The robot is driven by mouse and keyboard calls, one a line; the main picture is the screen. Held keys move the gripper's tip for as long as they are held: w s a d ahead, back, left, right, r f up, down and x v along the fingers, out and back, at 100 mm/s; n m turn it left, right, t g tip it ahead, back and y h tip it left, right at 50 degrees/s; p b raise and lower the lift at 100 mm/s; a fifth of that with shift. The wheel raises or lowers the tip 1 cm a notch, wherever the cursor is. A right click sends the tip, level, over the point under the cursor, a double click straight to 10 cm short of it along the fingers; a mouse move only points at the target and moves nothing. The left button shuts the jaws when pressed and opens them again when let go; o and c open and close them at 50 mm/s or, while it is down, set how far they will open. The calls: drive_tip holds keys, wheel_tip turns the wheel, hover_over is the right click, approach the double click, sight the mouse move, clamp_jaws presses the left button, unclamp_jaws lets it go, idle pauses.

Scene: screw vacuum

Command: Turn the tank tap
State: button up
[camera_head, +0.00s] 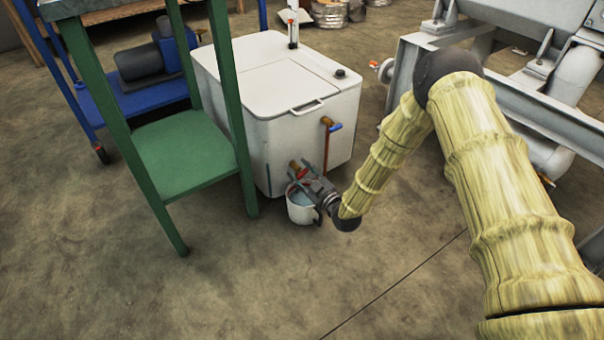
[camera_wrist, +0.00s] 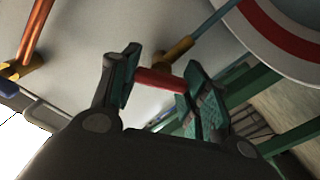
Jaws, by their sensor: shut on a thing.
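The white tank (camera_head: 282,140) stands on the floor in the middle of the head view. Its brass tap (camera_head: 295,165) sticks out low on the front wall; in the wrist view the brass body (camera_wrist: 180,47) lies just beyond the fingers. My gripper (camera_head: 304,178) is at this tap, and in the wrist view its teal finger pads (camera_wrist: 158,85) stand either side of the tap's red handle (camera_wrist: 160,81). The gripper is shut on that handle, which lies crosswise between the pads. The fingers partly hide the handle in the head view.
A bucket (camera_head: 298,212) with bluish contents stands under the tap, close below my gripper. A second fitting with a blue handle (camera_head: 335,127) and a reddish pipe (camera_head: 326,152) is to the right. A green stand (camera_head: 185,150) is left; grey machinery (camera_head: 530,110) is right.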

drive_tip(key=shift+r+p, duration=0.1)
drive_tip(key=shift+p, duration=0.2)
drive_tip(key=shift+r+m+p, duration=0.1)
drive_tip(key=shift+m+p, duration=0.9)
drive_tip(key=shift+p, duration=0.05)
drive_tip(key=shift+m+p, duration=1.5)
drive_tip(key=shift+m, duration=0.3)
drive_tip(key=shift+f, duration=0.25)
drive_tip(key=o, duration=1)
drive_tip(key=shift+d, duration=0.1)
drive_tip(key=v, duration=1.2)
